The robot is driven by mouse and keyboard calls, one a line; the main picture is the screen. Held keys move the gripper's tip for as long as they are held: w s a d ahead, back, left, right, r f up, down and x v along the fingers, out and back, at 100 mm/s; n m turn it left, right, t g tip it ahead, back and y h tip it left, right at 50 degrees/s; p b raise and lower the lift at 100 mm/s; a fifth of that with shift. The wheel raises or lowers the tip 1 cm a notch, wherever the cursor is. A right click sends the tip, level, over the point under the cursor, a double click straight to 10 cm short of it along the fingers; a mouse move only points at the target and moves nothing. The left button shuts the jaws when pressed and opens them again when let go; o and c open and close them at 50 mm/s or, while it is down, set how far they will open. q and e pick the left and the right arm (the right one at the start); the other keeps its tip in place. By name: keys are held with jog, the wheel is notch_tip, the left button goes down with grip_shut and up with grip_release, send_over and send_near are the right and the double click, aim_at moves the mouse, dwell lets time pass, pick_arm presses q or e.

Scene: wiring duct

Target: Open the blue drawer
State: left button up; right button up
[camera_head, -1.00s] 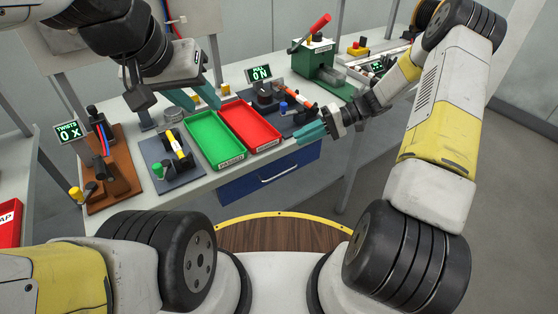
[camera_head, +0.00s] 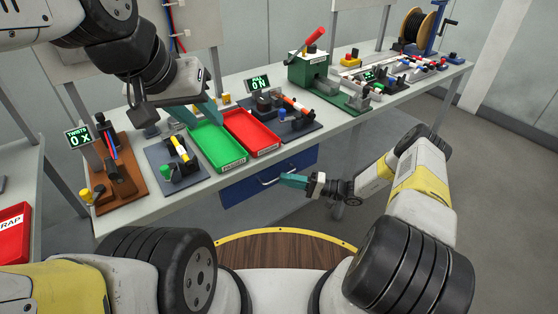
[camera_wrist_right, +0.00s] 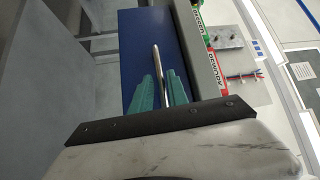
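The blue drawer (camera_head: 240,184) sits under the front edge of the workbench, below the red and green trays. It appears closed, with a silver bar handle (camera_head: 275,177) across its front. My right gripper (camera_head: 290,181) is in front of the drawer, near the handle's right part. In the right wrist view its two teal fingers (camera_wrist_right: 161,90) are apart, with the handle (camera_wrist_right: 160,72) between them in the picture; I cannot tell whether they touch it. My left gripper (camera_head: 205,110) hangs above the bench by the green tray, and its finger gap is unclear.
The green tray (camera_head: 220,158) and red tray (camera_head: 262,146) stand on the bench right above the drawer. Fixtures flank them, with a green press (camera_head: 310,72) behind to the right. A red bin (camera_head: 14,235) is at far left.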

jog(key=shift+x, duration=1.7)
jog(key=shift+c, duration=0.4)
grip_shut()
